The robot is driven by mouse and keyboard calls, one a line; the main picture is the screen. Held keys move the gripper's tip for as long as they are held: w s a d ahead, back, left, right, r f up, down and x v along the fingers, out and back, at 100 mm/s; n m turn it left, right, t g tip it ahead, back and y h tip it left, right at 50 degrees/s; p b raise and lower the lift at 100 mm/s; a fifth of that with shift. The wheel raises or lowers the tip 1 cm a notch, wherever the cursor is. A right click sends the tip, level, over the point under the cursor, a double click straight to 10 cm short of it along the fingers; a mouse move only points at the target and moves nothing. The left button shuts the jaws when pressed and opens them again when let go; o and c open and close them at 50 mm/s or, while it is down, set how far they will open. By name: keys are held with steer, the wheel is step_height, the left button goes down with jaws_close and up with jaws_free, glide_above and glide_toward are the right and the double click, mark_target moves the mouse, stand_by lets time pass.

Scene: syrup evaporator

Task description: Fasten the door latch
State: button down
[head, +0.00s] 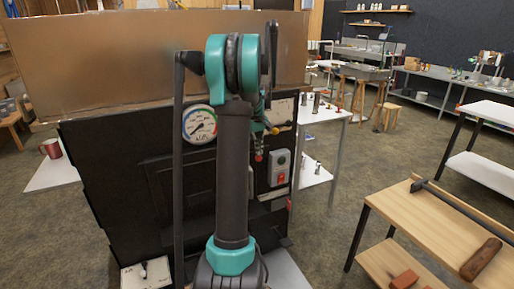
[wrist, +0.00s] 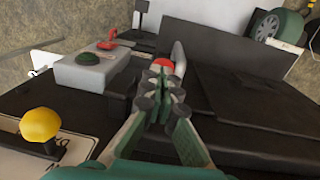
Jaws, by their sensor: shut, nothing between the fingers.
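The black evaporator front (head: 110,185) stands ahead of me, with a dark panelled door (head: 170,190) partly hidden by my arm. The door panel also shows at the right of the wrist view (wrist: 245,85). A red ball knob (wrist: 163,64), apparently on the latch, is just beyond my fingertips, beside a grey bar handle (wrist: 180,58). The red knob also shows right of my arm in the head view (head: 258,157). My gripper (wrist: 160,92) is shut and empty, pointing toward the red knob; contact cannot be told.
A grey switch box (wrist: 88,68) with green and red controls sits left of the fingers. A yellow knob (wrist: 40,124) is at lower left. A gauge (head: 199,124) is on the evaporator. A wooden bench (head: 440,230) stands at right, with open floor between.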

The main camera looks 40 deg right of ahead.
steer(key=shift+d+f, duration=0.2)
steer(key=shift+f, duration=0.15)
stand_by(0.5)
step_height(320, 180, up, 14)
stand_by(0.5)
steer(key=shift+s, duration=0.1)
